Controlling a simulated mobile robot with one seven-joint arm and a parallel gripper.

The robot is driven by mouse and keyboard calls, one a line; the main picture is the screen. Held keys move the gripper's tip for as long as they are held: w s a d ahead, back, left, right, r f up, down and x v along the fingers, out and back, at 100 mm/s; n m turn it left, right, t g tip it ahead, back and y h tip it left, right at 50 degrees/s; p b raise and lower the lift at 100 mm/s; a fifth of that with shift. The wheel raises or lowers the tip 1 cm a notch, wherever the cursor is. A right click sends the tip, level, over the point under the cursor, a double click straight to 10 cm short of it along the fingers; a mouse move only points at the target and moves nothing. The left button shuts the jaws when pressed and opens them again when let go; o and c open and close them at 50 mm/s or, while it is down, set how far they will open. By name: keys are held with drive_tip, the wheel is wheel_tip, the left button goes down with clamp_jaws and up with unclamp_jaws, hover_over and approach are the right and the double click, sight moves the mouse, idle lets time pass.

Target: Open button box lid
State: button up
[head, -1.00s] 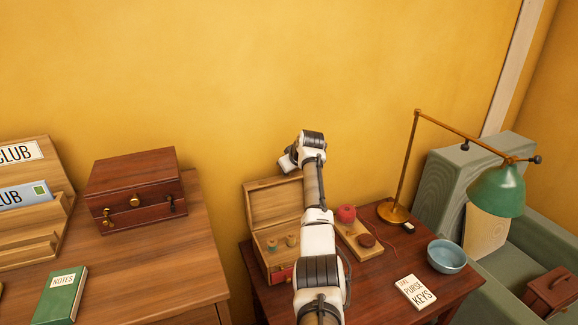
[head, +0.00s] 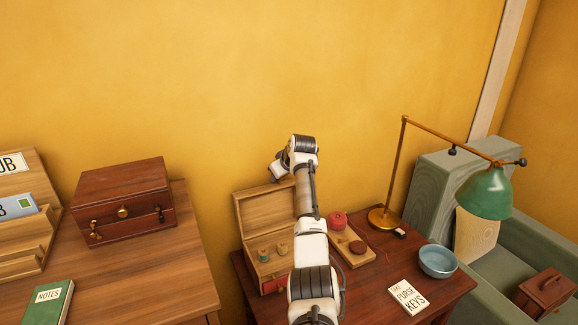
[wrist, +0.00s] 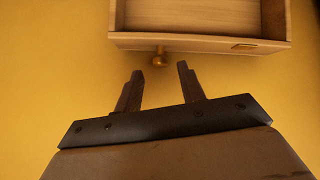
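The button box (head: 262,270) is a light wooden box on the dark red-brown side table. Its lid (head: 262,212) stands raised at the back, with the inside showing; spools (head: 264,254) sit in the box. In the wrist view, a pale wooden panel, apparently the lid (wrist: 200,43), shows at the top with a small brass knob (wrist: 160,58) on its edge. My gripper (wrist: 160,72) is open and empty, its two dark fingers apart just short of the knob. In the head view my arm hides part of the box, and the fingers cannot be made out.
On the side table (head: 372,292) are a pincushion tray (head: 350,253), a blue bowl (head: 438,261), a keys note (head: 408,297) and a green lamp (head: 484,193). A dark wooden chest (head: 123,200) stands on the left desk. The yellow wall is close behind.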

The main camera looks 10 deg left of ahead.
drive_tip(key=b+v, duration=0.4)
drive_tip(key=v, duration=0.8)
drive_tip(key=shift+d+r, duration=0.2)
drive_tip(key=shift+d, duration=0.05)
drive_tip(key=shift+s, duration=0.1)
